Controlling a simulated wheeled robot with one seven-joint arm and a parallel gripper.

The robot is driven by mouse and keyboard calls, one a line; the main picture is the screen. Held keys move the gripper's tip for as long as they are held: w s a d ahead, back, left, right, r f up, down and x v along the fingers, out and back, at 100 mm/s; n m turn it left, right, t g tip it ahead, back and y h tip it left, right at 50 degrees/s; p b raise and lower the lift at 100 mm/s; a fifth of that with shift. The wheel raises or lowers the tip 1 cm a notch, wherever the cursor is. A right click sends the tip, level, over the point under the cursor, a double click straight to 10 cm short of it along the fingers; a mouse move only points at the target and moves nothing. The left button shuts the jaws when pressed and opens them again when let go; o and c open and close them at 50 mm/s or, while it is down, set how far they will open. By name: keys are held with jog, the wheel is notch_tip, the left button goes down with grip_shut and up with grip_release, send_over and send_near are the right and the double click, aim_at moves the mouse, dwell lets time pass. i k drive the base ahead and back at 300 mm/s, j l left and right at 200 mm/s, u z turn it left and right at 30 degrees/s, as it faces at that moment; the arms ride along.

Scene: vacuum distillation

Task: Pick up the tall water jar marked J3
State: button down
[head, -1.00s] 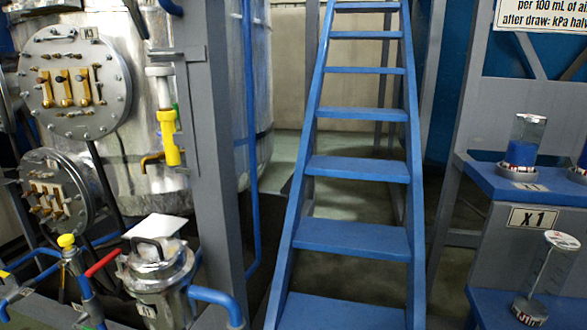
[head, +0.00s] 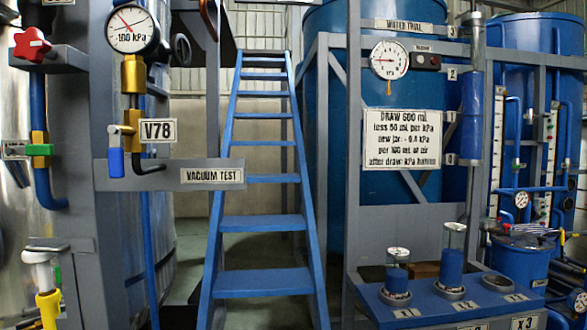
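Two clear jars partly filled with blue stand in round seats on a blue shelf (head: 420,312) at the lower right of the head view. The left jar (head: 397,277) is the shorter-looking one. The right jar (head: 451,262) rises higher and has a pale lid. I cannot read a J3 mark on either jar. A third round seat (head: 497,283) to their right looks empty. My gripper is not in view.
A blue ladder (head: 263,222) stands left of the shelf. A grey post with a pressure gauge (head: 130,29) and valve V78 (head: 131,130) is at left. A draw-instruction sign (head: 402,139) hangs above the shelf. A blue drum (head: 522,262) stands at right.

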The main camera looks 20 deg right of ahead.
aim_at(454, 243)
jog(key=i+z, duration=0.25)
jog(key=i, duration=0.7)
jog(key=z, duration=1.35)
